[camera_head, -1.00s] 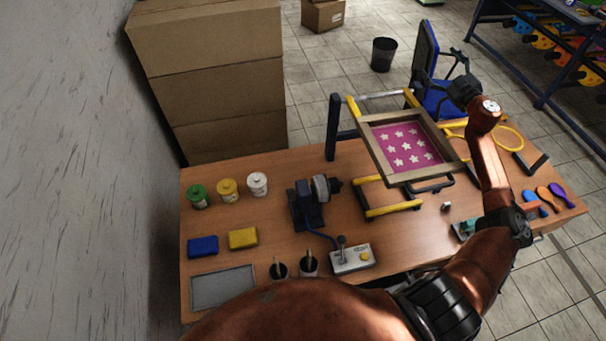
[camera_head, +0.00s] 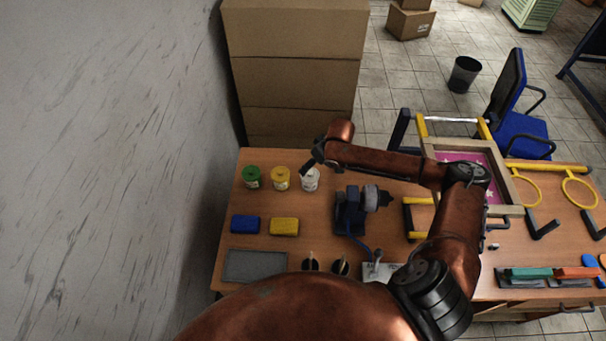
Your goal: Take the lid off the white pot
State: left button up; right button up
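The white pot (camera_head: 310,183) stands on the wooden table, right of the yellow pot. Its top and lid are largely hidden behind my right gripper. My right arm reaches up from below, bends at the elbow and runs left across the table. My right gripper (camera_head: 312,165) is small and dark at the end of that arm, right at the top of the white pot. I cannot tell whether its fingers touch the lid or are closed on it. My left gripper is not in view.
A green pot (camera_head: 251,177) and a yellow pot (camera_head: 281,179) stand close on the left. Blue (camera_head: 245,225) and yellow (camera_head: 284,227) blocks lie in front. Cardboard boxes (camera_head: 293,83) rise behind the table. My arm partly covers the printing frame (camera_head: 511,190).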

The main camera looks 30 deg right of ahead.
aim_at(310, 173)
jog(key=x, duration=0.5)
jog(key=s+p+x, duration=0.1)
jog(key=x, duration=0.1)
jog(key=shift+w+f, duration=0.15)
jog(key=shift+f, duration=0.25)
jog(key=shift+c, duration=0.5)
jog(key=shift+d, duration=0.1)
jog(key=c, duration=0.7)
jog(key=shift+c, duration=0.5)
jog(key=shift+r, duration=0.15)
